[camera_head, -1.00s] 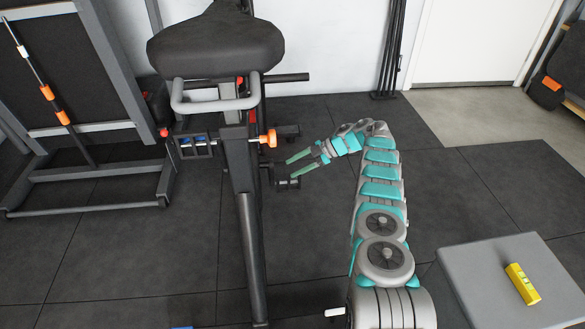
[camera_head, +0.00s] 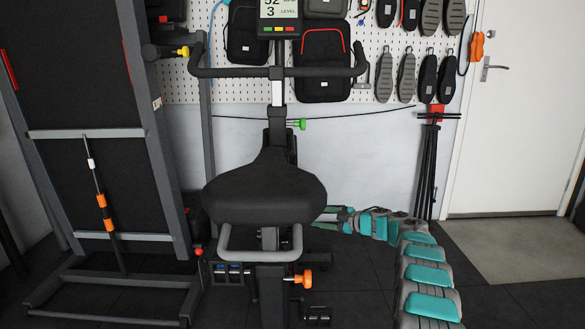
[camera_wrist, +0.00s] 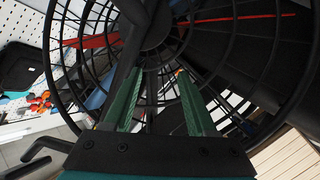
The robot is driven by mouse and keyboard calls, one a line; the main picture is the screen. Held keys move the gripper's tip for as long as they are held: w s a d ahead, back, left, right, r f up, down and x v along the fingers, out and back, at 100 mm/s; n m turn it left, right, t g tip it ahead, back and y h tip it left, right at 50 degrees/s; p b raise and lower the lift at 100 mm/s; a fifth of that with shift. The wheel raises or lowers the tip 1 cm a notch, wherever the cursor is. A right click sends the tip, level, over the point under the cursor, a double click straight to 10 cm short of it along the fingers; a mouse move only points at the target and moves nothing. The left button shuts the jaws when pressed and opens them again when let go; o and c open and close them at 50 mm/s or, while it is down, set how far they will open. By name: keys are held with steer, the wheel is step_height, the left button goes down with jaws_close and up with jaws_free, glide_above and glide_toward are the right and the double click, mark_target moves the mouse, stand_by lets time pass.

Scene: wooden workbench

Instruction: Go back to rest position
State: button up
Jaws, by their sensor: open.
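My gripper (camera_wrist: 158,95) is open, with its two green fingers apart and nothing seen between them in the wrist view. In the head view my gripper (camera_head: 332,214) points left, just behind the right edge of the black bike seat (camera_head: 265,190), which partly hides the fingers. In the wrist view a round black wire cage (camera_wrist: 290,85) fills the space beyond the fingertips. I cannot tell whether the fingers touch it.
The exercise bike has an orange knob (camera_head: 303,279) below the seat and handlebars (camera_head: 325,73) with a display (camera_head: 280,12). A dark framed panel (camera_head: 75,85) stands left. A pegboard (camera_head: 390,60) hangs behind. Open floor lies right, by the white door (camera_head: 515,110).

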steer(key=w+d+r+m+t+h+p, duration=0.1)
steer(key=d+r+m+t+h, duration=0.25)
steer(key=r, duration=0.75)
steer(key=w+d+r+m+t+h+p, duration=0.1)
steer(key=w+d+r+m+t+h, duration=0.2)
steer(key=r, duration=0.7)
steer(key=s+d+r+m+h, duration=0.4)
steer(key=s+d+m+h, duration=0.35)
steer(key=s, duration=0.35)
steer(key=s+f+m+g+h+p, duration=0.15)
steer(key=s+f+g, duration=0.3)
steer(key=s, duration=0.95)
steer(key=s+f+m+g+h+p, duration=0.1)
steer(key=s+f+m+g, duration=0.3)
steer(key=s, duration=1)
steer(key=s+a+f+g+y, duration=0.1)
steer(key=s+a+f+g, duration=0.1)
steer(key=s, duration=1)
steer(key=s+a+f+g+y+p, duration=0.1)
steer(key=s+a+f+g, duration=0.2)
steer(key=s, duration=0.9)
steer(key=s+a+f+g+y, duration=0.1)
steer(key=s+a+f+g, duration=0.2)
steer(key=s, duration=1)
steer(key=shift+a+f, duration=0.35)
steer(key=shift+f, duration=0.05)
